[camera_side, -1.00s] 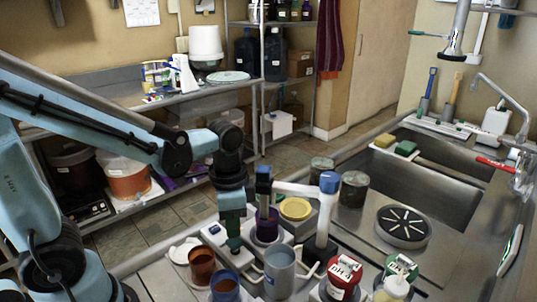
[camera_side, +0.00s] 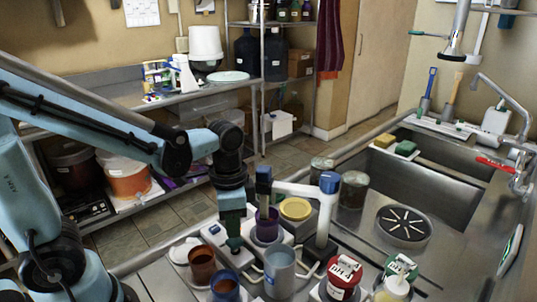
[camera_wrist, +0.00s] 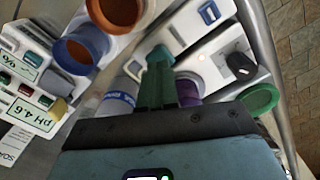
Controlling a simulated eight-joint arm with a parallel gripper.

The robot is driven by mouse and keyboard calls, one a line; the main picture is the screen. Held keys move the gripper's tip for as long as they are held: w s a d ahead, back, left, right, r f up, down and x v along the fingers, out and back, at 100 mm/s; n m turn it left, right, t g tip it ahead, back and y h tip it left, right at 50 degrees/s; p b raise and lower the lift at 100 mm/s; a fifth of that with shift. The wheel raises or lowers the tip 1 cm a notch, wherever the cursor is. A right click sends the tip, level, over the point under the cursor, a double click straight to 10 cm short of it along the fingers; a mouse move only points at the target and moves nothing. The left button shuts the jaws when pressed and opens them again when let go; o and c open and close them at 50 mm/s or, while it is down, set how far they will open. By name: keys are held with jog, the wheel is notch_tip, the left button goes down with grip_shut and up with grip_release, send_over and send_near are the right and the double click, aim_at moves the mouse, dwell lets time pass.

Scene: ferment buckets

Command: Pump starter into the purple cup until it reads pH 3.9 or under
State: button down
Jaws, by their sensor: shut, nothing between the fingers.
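The purple cup (camera_side: 267,229) stands on a white unit in the side view, with a blue-topped probe (camera_side: 263,180) upright in it, hung from a white arm (camera_side: 297,189). In the wrist view a purple edge of the cup (camera_wrist: 188,93) shows beside my fingers; its contents are hidden. My gripper (camera_side: 234,245) points down just left of the cup, over a white box (camera_side: 214,233). Its green fingers (camera_wrist: 158,55) are shut and empty. I cannot tell whether they touch the box.
A brown cup (camera_side: 201,265), a blue cup (camera_side: 225,288) and a grey-white beaker (camera_side: 279,272) stand close in front. A red-capped pH 4 bottle (camera_side: 343,276) is to the right. The sink (camera_side: 430,190) lies at right.

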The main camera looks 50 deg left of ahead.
jog(key=shift+f, duration=0.1)
dwell(0.3)
jog(key=shift+f, duration=0.7)
jog(key=shift+f, duration=0.65)
jog(key=shift+r, duration=3.55)
